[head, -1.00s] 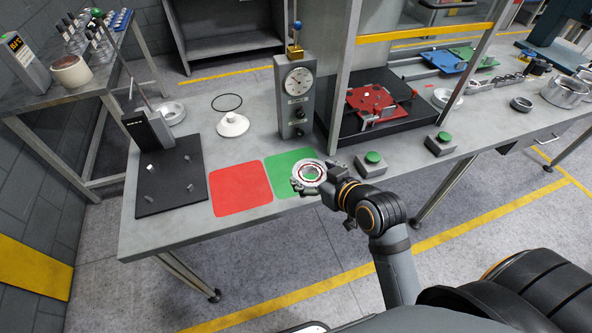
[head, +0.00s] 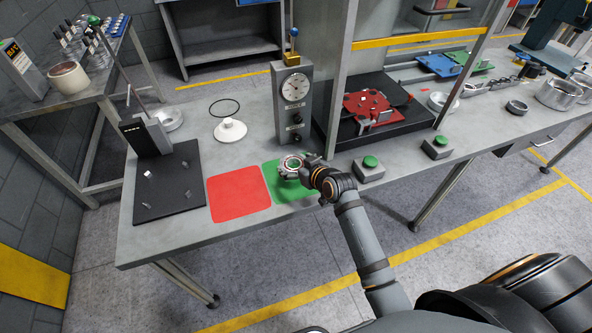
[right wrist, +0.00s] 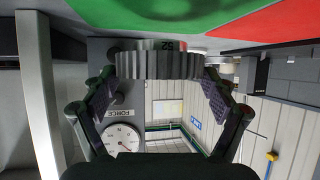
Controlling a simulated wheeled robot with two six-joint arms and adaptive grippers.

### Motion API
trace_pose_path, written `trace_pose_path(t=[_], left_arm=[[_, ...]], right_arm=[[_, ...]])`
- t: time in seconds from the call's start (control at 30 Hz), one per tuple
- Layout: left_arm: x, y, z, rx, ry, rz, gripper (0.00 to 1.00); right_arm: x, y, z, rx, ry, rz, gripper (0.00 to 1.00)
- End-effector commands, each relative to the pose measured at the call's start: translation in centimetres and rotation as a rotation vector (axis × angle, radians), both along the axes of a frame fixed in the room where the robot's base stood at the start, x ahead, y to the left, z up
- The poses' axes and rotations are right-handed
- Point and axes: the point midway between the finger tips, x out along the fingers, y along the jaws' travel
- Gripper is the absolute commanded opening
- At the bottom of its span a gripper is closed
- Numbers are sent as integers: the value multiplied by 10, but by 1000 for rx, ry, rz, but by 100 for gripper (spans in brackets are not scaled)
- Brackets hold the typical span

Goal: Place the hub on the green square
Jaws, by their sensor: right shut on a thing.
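The hub (head: 291,164) is a silvery ring-shaped part held in my right gripper (head: 293,170). In the head view it is over the upper part of the green square (head: 287,190). In the right wrist view the toothed, numbered rim of the hub (right wrist: 160,62) sits between both finger pads of my right gripper (right wrist: 160,92), which is shut on it. The green square (right wrist: 150,14) shows beyond the hub there. A gap seems to show between them, but I cannot tell how large. The left gripper is not in view.
The red square (head: 238,193) lies left of the green one. A force gauge post (head: 292,100) stands close behind the green square. Green-button boxes (head: 369,169) stand to the right.

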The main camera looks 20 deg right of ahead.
Motion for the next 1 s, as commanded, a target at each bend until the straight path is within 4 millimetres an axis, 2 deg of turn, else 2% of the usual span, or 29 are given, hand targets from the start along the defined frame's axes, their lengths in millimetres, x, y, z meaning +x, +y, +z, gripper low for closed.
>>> trace_pose_path(t=[0.07, 0.2, 0.3, 0.63, 0.67, 0.77, 1.0], left_arm=[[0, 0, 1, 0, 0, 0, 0], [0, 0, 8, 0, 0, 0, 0], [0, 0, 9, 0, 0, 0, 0], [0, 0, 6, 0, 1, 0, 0], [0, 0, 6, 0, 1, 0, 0], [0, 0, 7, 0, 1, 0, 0], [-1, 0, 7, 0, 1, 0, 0]], right_arm=[[6, 0, -4, 2, -3, 0, 25], [5, 0, -25, 2, -2, -2, 25], [5, 0, -32, 2, -5, -3, 25], [5, 0, -36, 1, -5, -2, 25], [3, 0, -39, 0, 2, -1, 87], [3, 0, -38, 0, 2, -1, 100], [4, 0, -38, 0, 2, -1, 100]])
